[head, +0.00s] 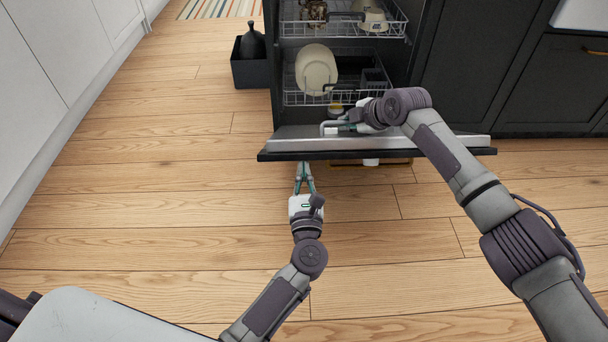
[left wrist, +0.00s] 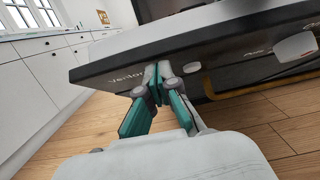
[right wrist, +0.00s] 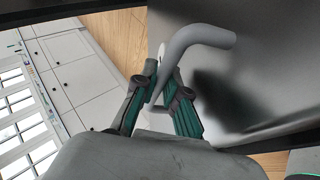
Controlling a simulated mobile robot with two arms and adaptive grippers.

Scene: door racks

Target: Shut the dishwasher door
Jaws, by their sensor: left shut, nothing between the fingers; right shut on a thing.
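The dishwasher door (head: 290,146) is open, tipped down toward me, with its steel inner side up. Its dark outer face (left wrist: 120,68) shows in the left wrist view. My left gripper (head: 303,165) is shut and empty at the door's lower outer side; its fingertips are at or very near that face, and I cannot tell if they touch. My right gripper (head: 335,128) is above the inner side, shut on a grey bent bar (right wrist: 205,38) close to the steel panel. Whether the bar is fixed to the panel is hidden.
Inside are an upper rack (head: 290,28) with bowls and a lower rack (head: 292,98) with a plate. A white knob (left wrist: 297,46) and a brass bar (head: 400,163) are at the door's outer side. A black bin (head: 250,73) stands left. The wooden floor in front is clear.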

